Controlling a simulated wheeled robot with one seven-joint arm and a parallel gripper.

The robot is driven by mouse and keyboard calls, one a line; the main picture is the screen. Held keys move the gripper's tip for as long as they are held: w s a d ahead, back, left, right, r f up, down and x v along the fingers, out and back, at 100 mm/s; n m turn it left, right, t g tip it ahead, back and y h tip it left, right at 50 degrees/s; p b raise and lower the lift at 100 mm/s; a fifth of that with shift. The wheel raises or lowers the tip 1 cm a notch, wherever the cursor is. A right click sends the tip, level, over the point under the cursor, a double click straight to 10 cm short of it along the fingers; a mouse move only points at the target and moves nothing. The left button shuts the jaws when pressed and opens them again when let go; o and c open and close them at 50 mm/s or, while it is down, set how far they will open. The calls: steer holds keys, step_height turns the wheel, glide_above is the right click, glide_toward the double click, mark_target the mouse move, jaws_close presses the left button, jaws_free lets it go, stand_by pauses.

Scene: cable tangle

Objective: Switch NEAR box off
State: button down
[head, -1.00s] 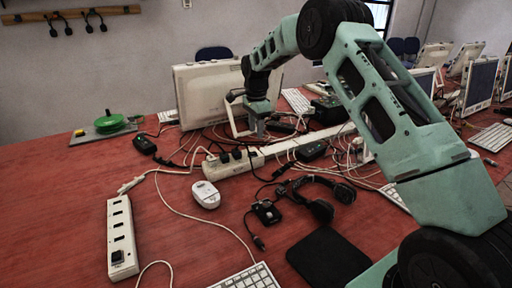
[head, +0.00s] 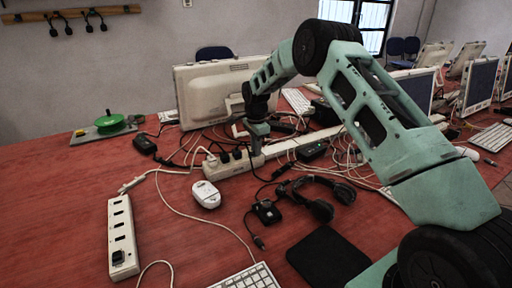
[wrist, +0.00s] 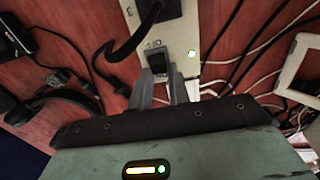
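A white power strip (head: 228,167) with black plugs lies mid-table. In the wrist view its end (wrist: 187,75) shows a dark rocker switch (wrist: 157,60) and a small lit green light (wrist: 191,53). My gripper (wrist: 160,76) is over this end, pointing down, with its fingertips at the switch's lower edge. Whether they touch it is not clear. No label tells which is the NEAR box.
A black box (head: 312,151) with a green light and many cables lie right of my gripper. A monitor (head: 212,92) stands behind. A white mouse (head: 206,194), headphones (head: 325,200) and a keyboard (head: 250,277) lie in front.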

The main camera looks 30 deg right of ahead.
steer(key=shift+a+h, duration=0.35)
steer(key=shift+h, duration=0.45)
steer(key=shift+a+r+h+b, duration=0.15)
steer(key=shift+h+b, duration=0.2)
steer(key=shift+h, duration=0.75)
steer(key=c, duration=1.3)
jaws_free()
steer(key=v, duration=1.7)
steer(key=shift+a+r, duration=0.1)
steer(key=shift+r, duration=0.1)
